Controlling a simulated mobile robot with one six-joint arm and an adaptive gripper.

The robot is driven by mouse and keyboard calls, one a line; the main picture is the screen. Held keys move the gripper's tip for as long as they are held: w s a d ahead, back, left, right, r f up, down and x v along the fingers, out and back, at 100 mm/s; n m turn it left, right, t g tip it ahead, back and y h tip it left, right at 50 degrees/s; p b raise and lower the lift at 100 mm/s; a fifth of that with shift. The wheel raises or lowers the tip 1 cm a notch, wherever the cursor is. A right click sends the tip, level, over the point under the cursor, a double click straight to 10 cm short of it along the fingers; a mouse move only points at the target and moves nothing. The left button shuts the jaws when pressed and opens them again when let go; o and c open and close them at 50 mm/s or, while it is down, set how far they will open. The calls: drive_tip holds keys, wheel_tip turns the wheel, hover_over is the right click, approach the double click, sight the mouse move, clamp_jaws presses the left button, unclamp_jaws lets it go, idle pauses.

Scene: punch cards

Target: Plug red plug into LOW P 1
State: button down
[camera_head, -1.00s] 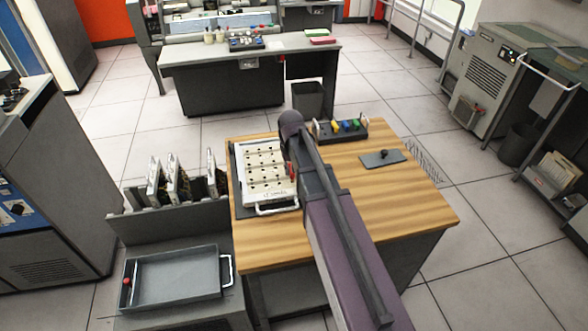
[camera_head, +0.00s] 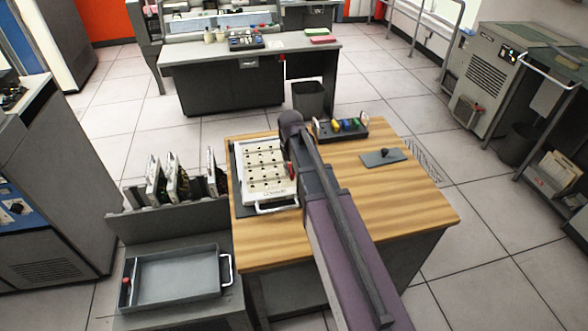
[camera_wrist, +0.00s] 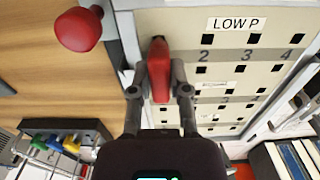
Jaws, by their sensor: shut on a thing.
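The red plug (camera_wrist: 159,72) is held upright between the two fingers of my gripper (camera_wrist: 160,92) in the wrist view. My gripper is shut on it. The plug is in front of the pale panel (camera_wrist: 228,75), at the left end of the row under the LOW P label (camera_wrist: 236,24). Sockets 2, 3 and 4 of that row show to its right. The plug and fingers hide the place of socket 1, and I cannot tell whether the tip is in it. In the head view, the panel (camera_head: 268,197) lies left of my arm, which hides the fingers.
A red ball knob (camera_wrist: 78,30) is beside the panel's left edge in the wrist view. A dark rack (camera_head: 358,133) with yellow, blue and green plugs stands at the table's back. A grey plate (camera_head: 375,160) with a black knob lies to the right. The wooden table's right front is clear.

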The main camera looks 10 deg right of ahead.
drive_tip(key=shift+s+f+b, duration=0.1)
drive_tip(key=shift+f+b, duration=0.35)
drive_tip(key=shift+b, duration=0.05)
idle(0.8)
drive_tip(key=c, duration=0.5)
unclamp_jaws()
drive_tip(key=shift+f, duration=0.1)
drive_tip(key=shift+r, duration=0.3)
drive_tip(key=shift+r+p, duration=0.75)
drive_tip(key=shift+p, duration=0.25)
drive_tip(key=shift+s+r, duration=0.15)
drive_tip(key=shift+r, duration=0.05)
drive_tip(key=s+p, duration=0.1)
drive_tip(key=s, duration=0.4)
drive_tip(key=s+r+p, duration=0.1)
drive_tip(key=s, duration=0.4)
drive_tip(key=s+d+r, duration=0.1)
drive_tip(key=s, duration=0.4)
drive_tip(key=shift+s+r+p, duration=0.2)
drive_tip(key=shift+s+p, duration=0.1)
drive_tip(key=shift+p, duration=0.1)
